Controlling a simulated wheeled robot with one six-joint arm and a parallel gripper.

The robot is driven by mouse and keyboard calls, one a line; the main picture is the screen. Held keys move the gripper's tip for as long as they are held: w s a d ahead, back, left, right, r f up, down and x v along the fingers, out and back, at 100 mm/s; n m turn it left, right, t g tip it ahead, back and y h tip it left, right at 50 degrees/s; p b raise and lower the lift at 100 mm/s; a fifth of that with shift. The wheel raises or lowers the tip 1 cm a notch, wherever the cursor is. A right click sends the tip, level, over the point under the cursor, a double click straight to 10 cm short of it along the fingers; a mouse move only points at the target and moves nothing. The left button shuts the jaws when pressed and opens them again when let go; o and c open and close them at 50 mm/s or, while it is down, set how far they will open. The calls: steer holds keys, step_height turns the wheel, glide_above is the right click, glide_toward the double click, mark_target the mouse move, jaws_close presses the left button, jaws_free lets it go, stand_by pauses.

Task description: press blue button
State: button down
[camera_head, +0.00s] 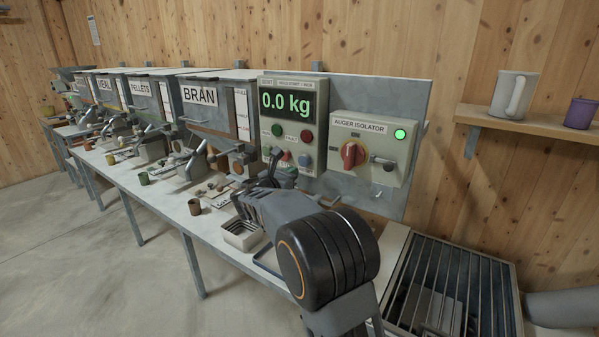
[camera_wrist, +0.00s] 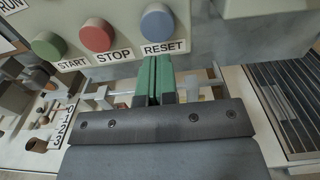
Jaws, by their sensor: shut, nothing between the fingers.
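The blue button (camera_wrist: 157,22) is a round cap above the RESET label on the grey control panel, at the top of the wrist view. It also shows low on the panel in the head view (camera_head: 305,161). My gripper (camera_wrist: 154,60) is shut and empty, with its green fingertips together just below the RESET label in the picture. The fingers appear apart from the button; the exact gap is hard to judge. In the head view my gripper (camera_head: 272,163) is a dark shape in front of the panel's lower part, left of the blue button.
A red STOP button (camera_wrist: 97,35) and a green START button (camera_wrist: 48,45) sit left of the blue one. The auger isolator box (camera_head: 372,148) with a red knob is to the right. A bench (camera_head: 170,196) with cups and a metal grate (camera_head: 455,285) lie below.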

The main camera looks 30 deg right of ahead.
steer(key=v, duration=0.9)
steer(key=shift+b, duration=0.45)
steer(key=s+a+f+m+g+y+p, duration=0.1)
steer(key=s+f+m+g+y, duration=0.55)
steer(key=s+f+m, duration=0.55)
steer(key=s+a+r+m+t+y+p, duration=0.1)
steer(key=s+a+m+y+p, duration=0.2)
steer(key=s+m+y, duration=0.6)
steer(key=shift+s+a+r+m+p, duration=0.3)
steer(key=shift+s+a+m, duration=0.9)
steer(key=shift+s, duration=1.45)
steer(key=shift+d, duration=0.2)
